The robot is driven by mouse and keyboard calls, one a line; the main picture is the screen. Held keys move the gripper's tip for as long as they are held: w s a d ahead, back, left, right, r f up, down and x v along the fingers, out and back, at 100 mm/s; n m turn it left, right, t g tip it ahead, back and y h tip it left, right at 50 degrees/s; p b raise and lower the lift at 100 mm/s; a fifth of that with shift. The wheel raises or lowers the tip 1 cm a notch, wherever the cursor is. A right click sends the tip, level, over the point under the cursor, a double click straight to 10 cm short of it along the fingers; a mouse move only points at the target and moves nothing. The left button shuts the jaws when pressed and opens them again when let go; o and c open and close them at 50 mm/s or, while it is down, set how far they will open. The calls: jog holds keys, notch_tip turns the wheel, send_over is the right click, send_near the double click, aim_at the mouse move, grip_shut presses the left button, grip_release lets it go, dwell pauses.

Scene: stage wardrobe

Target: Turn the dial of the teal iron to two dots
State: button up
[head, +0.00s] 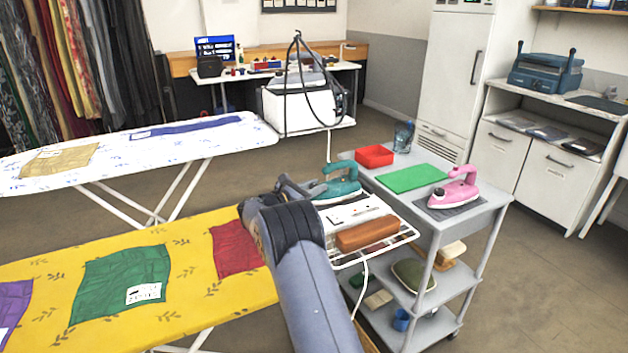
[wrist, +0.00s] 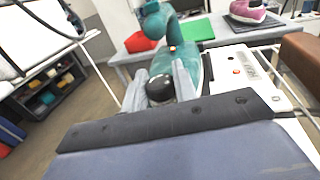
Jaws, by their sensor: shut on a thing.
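My gripper (wrist: 160,88) is shut on the iron's dark round dial (wrist: 159,90), with a grey finger on each side. In the head view my arm hides most of the gripper and the dial. I cannot make out the dial's dots or pointer in either view.
A white panel (head: 352,212) and a brown block (head: 367,234) lie beside the iron. A yellow ironing board (head: 195,265) stands left of my arm.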

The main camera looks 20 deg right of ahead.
jog(key=shift+m+g+p, duration=0.4)
jog(key=shift+m+g, duration=0.2)
jog(key=shift+g, duration=0.6)
jog(key=o, duration=1)
jog(key=shift+c, duration=0.2)
jog(key=a, duration=0.3)
jog(key=s+a, duration=0.1)
jog(key=a, duration=0.6)
jog(key=shift+s+a, duration=0.2)
jog(key=shift+a, duration=0.15)
